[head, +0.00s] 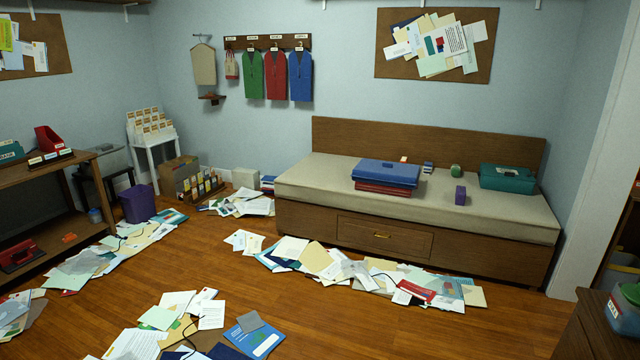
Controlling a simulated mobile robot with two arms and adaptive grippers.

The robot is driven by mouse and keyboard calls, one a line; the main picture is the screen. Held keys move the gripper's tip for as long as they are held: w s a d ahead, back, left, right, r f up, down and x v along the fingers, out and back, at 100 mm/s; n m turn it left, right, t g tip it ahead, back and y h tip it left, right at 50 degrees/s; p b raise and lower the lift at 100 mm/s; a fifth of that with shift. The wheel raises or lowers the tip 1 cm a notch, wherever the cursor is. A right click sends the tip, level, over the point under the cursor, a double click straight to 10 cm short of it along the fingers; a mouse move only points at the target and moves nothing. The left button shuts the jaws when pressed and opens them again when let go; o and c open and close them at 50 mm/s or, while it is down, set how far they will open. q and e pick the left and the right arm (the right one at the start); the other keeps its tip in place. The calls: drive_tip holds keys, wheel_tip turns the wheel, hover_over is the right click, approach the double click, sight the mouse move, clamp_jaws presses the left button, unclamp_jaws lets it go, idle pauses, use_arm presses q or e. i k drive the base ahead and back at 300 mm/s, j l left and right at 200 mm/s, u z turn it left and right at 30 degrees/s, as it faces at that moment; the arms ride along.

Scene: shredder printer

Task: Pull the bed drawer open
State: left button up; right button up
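The bed (315,193) stands against the far wall at the right, with a wooden headboard panel behind it and a pale mattress. The bed drawer (360,232) is a wooden front in the middle of the bed's base, with a small brass-coloured handle (382,236). The drawer looks shut, flush with the base. Neither of my grippers shows in the head view.
Loose papers (345,270) lie on the floor along the bed, right below the drawer. More papers (170,325) cover the near left floor. Bare wooden floor (400,325) lies in front. A dark cabinet (597,330) stands near right; a wooden shelf unit (70,168) stands left.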

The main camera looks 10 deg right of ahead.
sight(395, 239)
drive_tip(key=i+l+z, duration=0.2)
drive_tip(key=i+z, duration=0.2)
drive_tip(key=i, duration=0.55)
drive_tip(key=i+j+z, duration=0.15)
drive_tip(key=i+z, duration=0.2)
drive_tip(key=i, duration=0.6)
